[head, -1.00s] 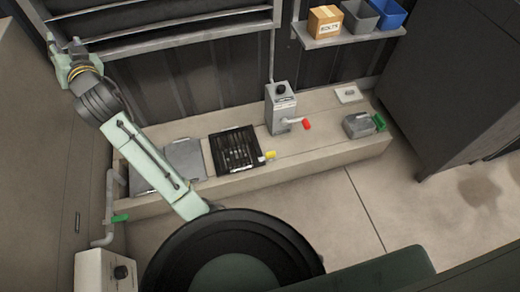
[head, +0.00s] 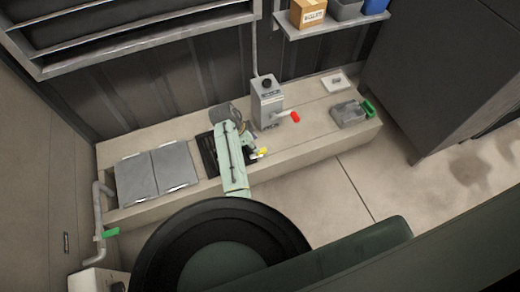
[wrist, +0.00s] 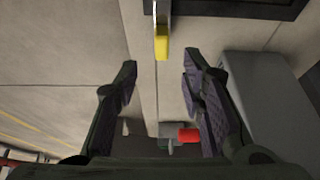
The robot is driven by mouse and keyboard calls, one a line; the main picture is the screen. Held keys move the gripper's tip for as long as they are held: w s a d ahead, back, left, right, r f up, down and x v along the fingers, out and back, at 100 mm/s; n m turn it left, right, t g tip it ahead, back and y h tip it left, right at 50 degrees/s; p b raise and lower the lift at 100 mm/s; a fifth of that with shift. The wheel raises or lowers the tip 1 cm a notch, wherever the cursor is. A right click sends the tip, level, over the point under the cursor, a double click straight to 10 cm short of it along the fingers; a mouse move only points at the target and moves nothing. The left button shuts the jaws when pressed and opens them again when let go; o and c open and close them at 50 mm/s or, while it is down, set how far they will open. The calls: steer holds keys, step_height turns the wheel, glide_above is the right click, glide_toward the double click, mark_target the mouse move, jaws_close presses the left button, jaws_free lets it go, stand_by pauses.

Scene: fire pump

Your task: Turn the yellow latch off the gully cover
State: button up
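The yellow latch (head: 263,151) shows at the right front edge of the dark gully cover (head: 206,156) in the head view. My arm hides much of the cover. In the wrist view the yellow latch (wrist: 162,44) points down from a metal strip, and a dark corner of the gully cover (wrist: 240,7) shows at the top right. My gripper (wrist: 160,74) is open and empty. The latch tip appears just beyond the gap between its fingers; I see no contact. In the head view my gripper is small and partly hidden near the latch.
A grey box (head: 266,100) with a red-ended lever (head: 295,117) stands right of the cover. Grey plates (head: 156,172) lie to the left on the ledge. A grey block with a green handle (head: 368,108) sits at the right end. The floor in front is clear.

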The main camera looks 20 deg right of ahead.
mark_target(261, 150)
steer(key=x, duration=0.8)
steer(key=shift+w+f+b, duration=0.15)
steer(key=shift+b, duration=0.25)
steer(key=shift+c, duration=0.6)
jaws_close()
